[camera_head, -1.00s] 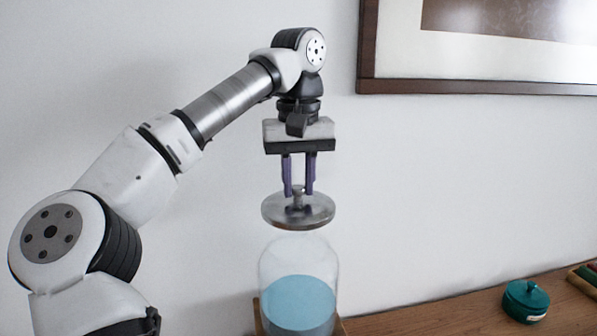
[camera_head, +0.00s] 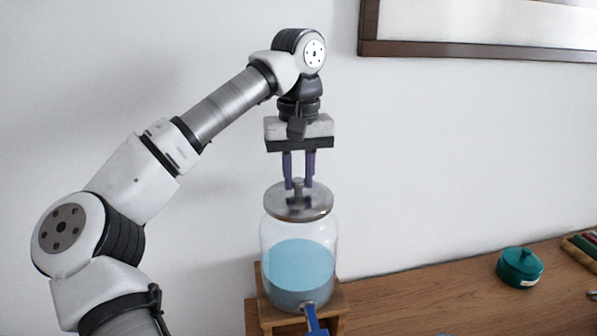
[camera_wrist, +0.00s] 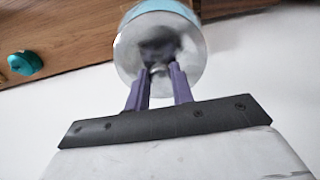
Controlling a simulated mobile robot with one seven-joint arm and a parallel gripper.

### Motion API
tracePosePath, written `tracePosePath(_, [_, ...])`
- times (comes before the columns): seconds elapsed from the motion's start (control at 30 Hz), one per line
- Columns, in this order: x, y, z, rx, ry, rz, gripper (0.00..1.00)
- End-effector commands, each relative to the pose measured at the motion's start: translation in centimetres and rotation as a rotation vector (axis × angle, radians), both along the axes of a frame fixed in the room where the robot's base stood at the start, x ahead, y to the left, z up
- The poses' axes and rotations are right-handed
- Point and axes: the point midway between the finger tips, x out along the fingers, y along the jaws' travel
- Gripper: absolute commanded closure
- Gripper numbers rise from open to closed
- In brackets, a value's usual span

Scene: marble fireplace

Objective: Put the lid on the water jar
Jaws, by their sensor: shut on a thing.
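The water jar (camera_head: 298,262) is clear glass with blue liquid inside and a blue tap at its front. It stands upright on a wooden stand (camera_head: 335,300). The round metal lid (camera_head: 318,205) is level at the jar's mouth; I cannot tell whether it is fully seated. My gripper (camera_head: 298,185) points straight down above the jar, its purple fingers shut on the lid's knob. In the wrist view the lid (camera_wrist: 190,60) lies past the fingertips (camera_wrist: 160,75) and covers most of the jar.
The wooden surface (camera_head: 420,300) extends right of the stand and is mostly clear. A framed picture (camera_head: 480,52) hangs on the white wall behind.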

Motion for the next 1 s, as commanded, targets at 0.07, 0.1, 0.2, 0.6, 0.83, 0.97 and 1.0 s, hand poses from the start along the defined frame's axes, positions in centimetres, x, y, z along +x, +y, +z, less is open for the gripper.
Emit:
tracePosePath(0.07, [0.0,0.0,0.0,0.000,0.000,0.000,1.00])
tracePosePath(0.1, [0.0,0.0,0.0,0.000,0.000,0.000,1.00])
tracePosePath(0.2, [0.0,0.0,-0.2,0.000,0.000,0.000,1.00])
tracePosePath(0.6, [0.0,0.0,-1.0,0.000,0.000,0.000,1.00])
tracePosePath(0.83, [0.0,0.0,-1.1,0.000,0.000,0.000,0.62])
tracePosePath(0.97, [0.0,0.0,-1.1,0.000,0.000,0.000,0.51])
tracePosePath(1.0, [0.0,0.0,-1.1,0.000,0.000,0.000,0.51])
